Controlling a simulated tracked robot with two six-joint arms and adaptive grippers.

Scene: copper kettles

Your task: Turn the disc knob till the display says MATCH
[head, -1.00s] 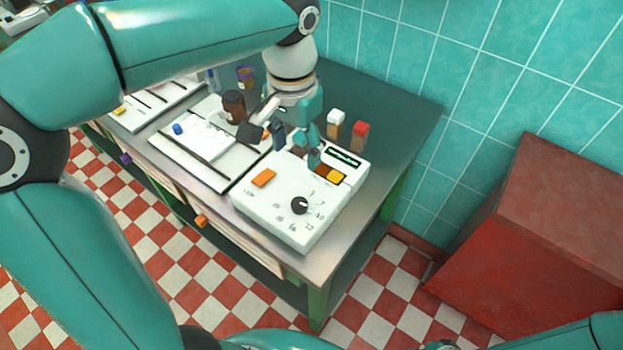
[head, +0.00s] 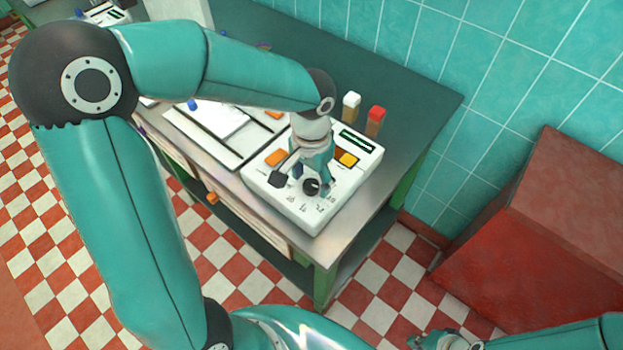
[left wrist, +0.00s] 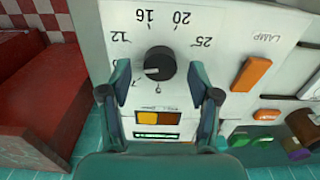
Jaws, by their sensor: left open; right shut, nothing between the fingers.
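The dark disc knob (head: 312,187) sits on the front part of a white box (head: 335,208), inside a ring of printed numbers. In the left wrist view the knob (left wrist: 160,63) has a pale mark on its left side, towards the lower numbers. My left gripper (head: 302,184) is open, its fingers on either side of the knob; in the left wrist view both fingers (left wrist: 160,70) stand apart from it. The green-lit display (head: 357,140) is too small to read. Beside it is a yellow and brown window (left wrist: 158,117). My right gripper (head: 434,341) is shut and empty, low in the picture.
An orange lamp switch (left wrist: 251,73) is on the same box. White-topped (head: 351,105) and red-topped (head: 376,120) blocks stand behind it. White panels (head: 215,125) lie to its left. A red box (head: 530,230) stands on the floor at right.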

